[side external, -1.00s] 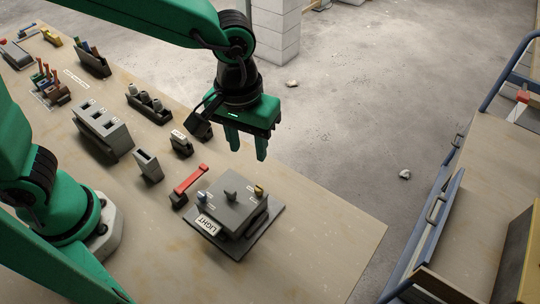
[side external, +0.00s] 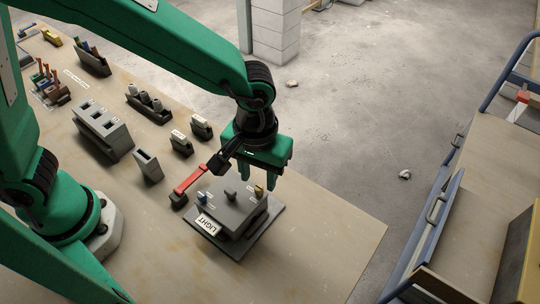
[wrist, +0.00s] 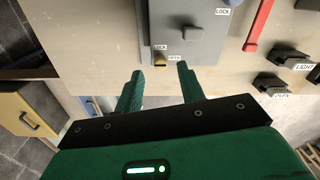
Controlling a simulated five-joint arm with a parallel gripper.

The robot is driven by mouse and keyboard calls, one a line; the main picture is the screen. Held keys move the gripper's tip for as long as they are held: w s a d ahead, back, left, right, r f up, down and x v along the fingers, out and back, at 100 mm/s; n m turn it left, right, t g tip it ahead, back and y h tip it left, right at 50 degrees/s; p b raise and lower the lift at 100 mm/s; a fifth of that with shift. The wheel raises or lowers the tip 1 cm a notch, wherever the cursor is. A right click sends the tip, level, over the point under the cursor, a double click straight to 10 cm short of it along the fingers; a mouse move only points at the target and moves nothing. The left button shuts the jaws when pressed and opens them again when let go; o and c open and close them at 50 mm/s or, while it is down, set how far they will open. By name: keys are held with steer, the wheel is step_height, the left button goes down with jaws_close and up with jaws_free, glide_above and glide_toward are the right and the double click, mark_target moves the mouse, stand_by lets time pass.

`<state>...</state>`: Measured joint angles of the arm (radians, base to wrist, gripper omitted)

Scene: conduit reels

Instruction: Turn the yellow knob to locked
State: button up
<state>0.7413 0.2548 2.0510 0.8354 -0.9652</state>
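My gripper (side external: 255,178) is open and empty, fingers pointing down, just behind the knob. In the wrist view the knob appears between and slightly beyond the fingertips of my gripper (wrist: 160,71); I see no contact.
The box also bears a grey knob (side external: 231,192) and a blue-tipped knob (side external: 203,197). A red lever (side external: 190,180) stands to its left. Several switch blocks line the bench further left. The bench (side external: 325,235) is clear right of the box; a blue-railed cart (side external: 430,230) stands beyond.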

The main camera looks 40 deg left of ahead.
mark_target(258, 188)
steer(key=shift+f, duration=1.65)
jaws_close()
